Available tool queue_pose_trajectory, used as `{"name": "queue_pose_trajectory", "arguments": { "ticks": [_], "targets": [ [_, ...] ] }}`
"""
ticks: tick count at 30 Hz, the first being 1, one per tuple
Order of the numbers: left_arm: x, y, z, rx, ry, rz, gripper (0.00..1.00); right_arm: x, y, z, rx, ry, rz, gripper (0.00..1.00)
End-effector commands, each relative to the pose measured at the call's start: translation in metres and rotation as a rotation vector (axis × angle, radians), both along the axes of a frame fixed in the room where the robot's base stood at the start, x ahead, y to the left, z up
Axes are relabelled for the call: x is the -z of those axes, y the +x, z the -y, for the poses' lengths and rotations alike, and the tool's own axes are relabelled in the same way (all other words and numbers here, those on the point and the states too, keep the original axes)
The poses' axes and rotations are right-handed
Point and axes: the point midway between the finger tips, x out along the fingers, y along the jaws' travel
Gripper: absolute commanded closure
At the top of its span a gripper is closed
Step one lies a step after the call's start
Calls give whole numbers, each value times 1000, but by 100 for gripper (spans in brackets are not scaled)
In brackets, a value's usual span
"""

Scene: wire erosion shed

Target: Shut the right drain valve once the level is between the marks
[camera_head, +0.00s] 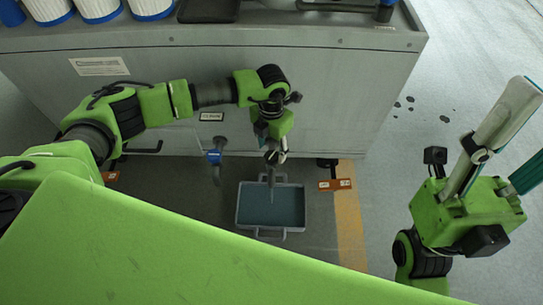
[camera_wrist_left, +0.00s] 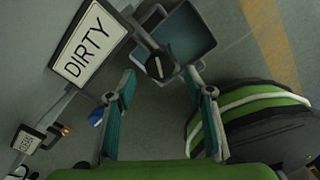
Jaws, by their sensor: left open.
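The right drain valve, beside a DIRTY sign (camera_wrist_left: 88,43), shows in the left wrist view as a round black knob (camera_wrist_left: 158,66) with a pale stripe. My left gripper (camera_wrist_left: 160,80) is open, its teal fingers either side of the knob's line and apparently short of it. In the head view my left gripper (camera_head: 273,150) hangs over the valve and mostly hides it. A grey tray (camera_head: 239,207) below holds blue-grey liquid (camera_head: 272,209); I cannot make out level marks. A spout (camera_head: 271,177) points down over the tray. My right gripper (camera_head: 518,140) is open and empty, off to the right.
A blue-handled valve (camera_head: 214,157) under a CLEAN label (camera_head: 211,117) is left of the tray. A grey cabinet (camera_head: 340,95) stands behind. An orange tag (camera_head: 335,184) is right of the tray, near a yellow floor stripe (camera_head: 350,225). Floor further right is open, with dark spots.

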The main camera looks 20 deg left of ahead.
Motion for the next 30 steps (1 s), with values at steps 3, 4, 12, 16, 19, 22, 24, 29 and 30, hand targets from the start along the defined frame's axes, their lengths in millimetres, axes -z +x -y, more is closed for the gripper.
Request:
{"name": "queue_pose_trajectory", "arguments": {
  "ticks": [3,4,12,16,19,22,24,29,30],
  "targets": [
    [20,0,0,-1,0,0,52,0,1,0,2,-1,23,52],
    [23,0,0,-1,-1,0,52,0,2,-1,2,-1,27,52],
    [33,0,0,-1,0,0,52,-5,3,-1,2,-4,40,52],
    [32,0,0,0,0,0,52,-5,3,-1,2,-5,39,52],
    [32,0,0,0,0,0,62,-5,3,-2,2,-5,39,52],
    [32,0,0,0,0,0,88,-5,3,-2,2,-5,39,52],
    [32,0,0,0,0,1,90,-5,3,-2,2,-5,39,52],
    [32,0,0,4,-1,1,90,-5,3,-2,2,-4,40,52],
    [32,0,0,8,-1,1,90,-5,3,-2,2,-4,40,52]
  ]
}}
